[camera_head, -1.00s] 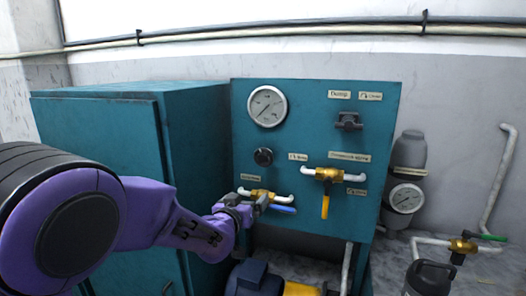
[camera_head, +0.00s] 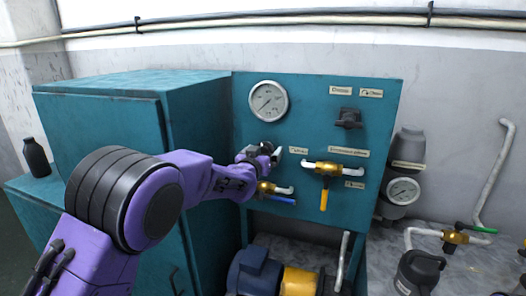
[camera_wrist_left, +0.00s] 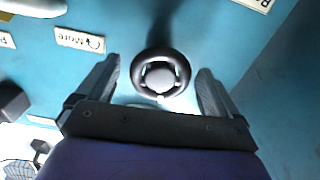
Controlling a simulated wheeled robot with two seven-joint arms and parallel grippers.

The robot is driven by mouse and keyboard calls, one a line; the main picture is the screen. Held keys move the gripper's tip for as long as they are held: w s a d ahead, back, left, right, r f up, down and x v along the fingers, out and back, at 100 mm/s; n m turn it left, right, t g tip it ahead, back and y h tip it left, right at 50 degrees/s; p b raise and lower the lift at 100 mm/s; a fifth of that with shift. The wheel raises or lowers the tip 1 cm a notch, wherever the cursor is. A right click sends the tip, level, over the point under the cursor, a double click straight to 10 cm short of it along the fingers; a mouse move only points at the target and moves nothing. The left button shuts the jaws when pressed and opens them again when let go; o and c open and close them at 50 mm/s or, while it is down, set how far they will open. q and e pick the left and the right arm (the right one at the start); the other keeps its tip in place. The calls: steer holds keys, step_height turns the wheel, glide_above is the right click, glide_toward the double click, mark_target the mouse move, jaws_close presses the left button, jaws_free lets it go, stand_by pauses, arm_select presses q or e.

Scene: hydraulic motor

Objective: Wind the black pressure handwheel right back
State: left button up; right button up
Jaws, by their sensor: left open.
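The black pressure handwheel (camera_wrist_left: 161,75) shows in the left wrist view as a round black knob with a pale centre, on the teal panel (camera_head: 225,275). My left gripper (camera_wrist_left: 158,70) is open, with one finger on each side of the handwheel. No clear contact between fingers and wheel shows. In the head view my left gripper (camera_head: 266,154) is in front of the panel below the gauge and mostly hides the handwheel. My right gripper is not in view.
A round pressure gauge (camera_head: 268,101) is above the gripper. A blue-handled valve (camera_head: 283,200) lies just below it, and a yellow-handled valve (camera_head: 324,200) is to the right. A black switch (camera_head: 348,118) is at upper right. A teal cabinet (camera_head: 100,110) stands left.

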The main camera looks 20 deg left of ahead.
arm_select(q)
steer(key=c, duration=1)
steer(key=shift+c, duration=0.2)
steer(key=shift+n, duration=0.4)
steer(key=shift+f+n+b, duration=0.15)
steer(key=shift+n+b, duration=3.9)
steer(key=shift+n, duration=3.9)
steer(key=shift+f+n+b, duration=0.1)
steer(key=shift+n+b, duration=3.95)
steer(key=shift+n, duration=3.9)
